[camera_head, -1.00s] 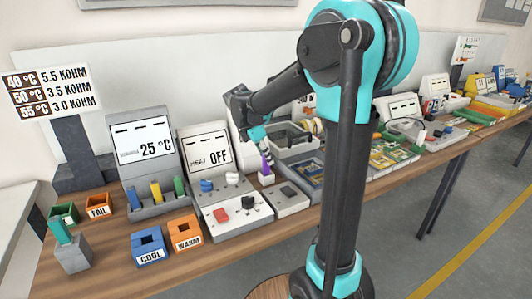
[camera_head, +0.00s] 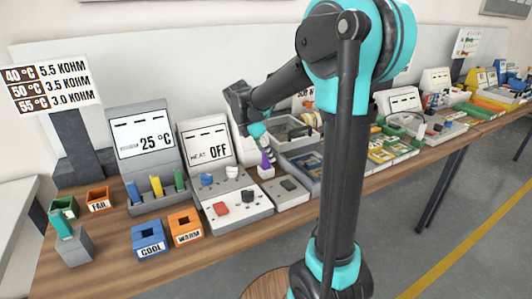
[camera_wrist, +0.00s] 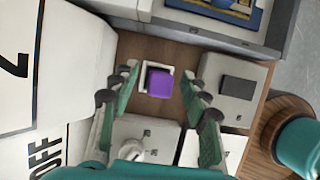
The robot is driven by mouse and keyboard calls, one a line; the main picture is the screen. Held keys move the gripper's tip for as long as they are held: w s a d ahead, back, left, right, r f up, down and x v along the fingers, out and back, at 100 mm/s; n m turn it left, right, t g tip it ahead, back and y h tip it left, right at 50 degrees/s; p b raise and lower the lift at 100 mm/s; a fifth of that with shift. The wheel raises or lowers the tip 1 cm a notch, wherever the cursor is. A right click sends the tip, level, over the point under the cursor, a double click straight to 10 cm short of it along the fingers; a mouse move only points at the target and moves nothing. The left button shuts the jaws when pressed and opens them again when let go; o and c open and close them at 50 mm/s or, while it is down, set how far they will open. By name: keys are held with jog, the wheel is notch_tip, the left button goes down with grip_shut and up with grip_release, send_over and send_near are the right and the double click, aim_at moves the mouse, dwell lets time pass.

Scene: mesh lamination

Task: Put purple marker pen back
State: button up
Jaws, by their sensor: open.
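The purple marker pen (camera_head: 266,160) stands upright in a small white square holder (camera_head: 266,173) on the table. In the wrist view I look down on its purple end (camera_wrist: 159,83), inside the holder's pale rim (camera_wrist: 147,92). My gripper (camera_wrist: 159,82) is open, with one green finger on each side of the pen and visible gaps between. In the head view my gripper (camera_head: 263,146) is just above the pen. Whether a fingertip touches it is too small to tell there.
The heat panel (camera_head: 208,143) reading OFF stands left of the holder. A switch box (camera_head: 235,208) and a grey box with a dark button (camera_head: 289,187) lie in front. A grey bin (camera_head: 290,133) stands behind right. COOL (camera_head: 150,252) and WARM (camera_head: 186,241) boxes sit front left.

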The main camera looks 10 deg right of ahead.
jog(key=v, duration=1.2)
